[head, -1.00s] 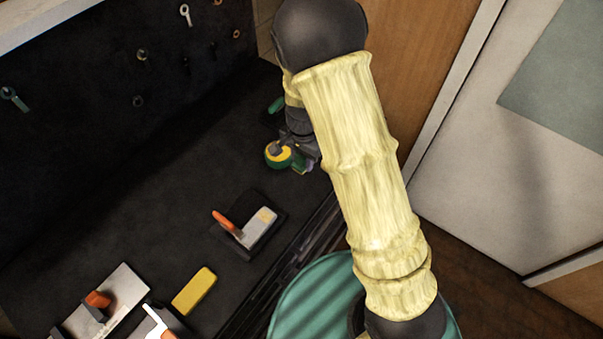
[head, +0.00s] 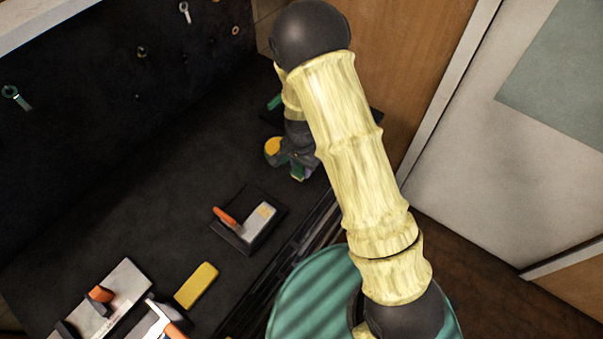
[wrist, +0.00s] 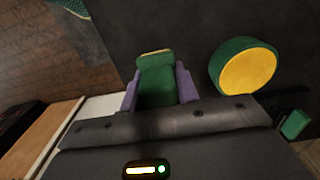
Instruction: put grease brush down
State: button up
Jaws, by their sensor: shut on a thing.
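The grease brush (wrist: 156,80), a green block with a pale yellowish end, sits between the two purple fingers of my gripper (wrist: 159,88) in the wrist view. My gripper is shut on it. In the head view my gripper (head: 297,166) is low over the dark bench top (head: 150,190), near its far right end, with a bit of green showing at the fingers. My arm and wrist hide much of this spot. I cannot tell whether the brush touches the bench.
A round green and yellow thing (wrist: 248,70) is close beside my gripper; it also shows in the head view (head: 272,147). A green piece (wrist: 294,124) lies near my wrist. An orange-handled trowel (head: 245,222) and a yellow block (head: 196,286) lie nearer.

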aim_at(302, 175)
jog(key=shift+f, duration=0.1)
notch_tip(302, 175, down, 4)
jog(key=shift+w+f+p, duration=0.1)
jog(key=shift+w+p, duration=0.05)
jog(key=shift+p, duration=0.4)
jog(key=shift+s, duration=0.2)
jog(key=o, duration=1)
jog(key=shift+w, duration=0.1)
jog(key=shift+c, duration=0.2)
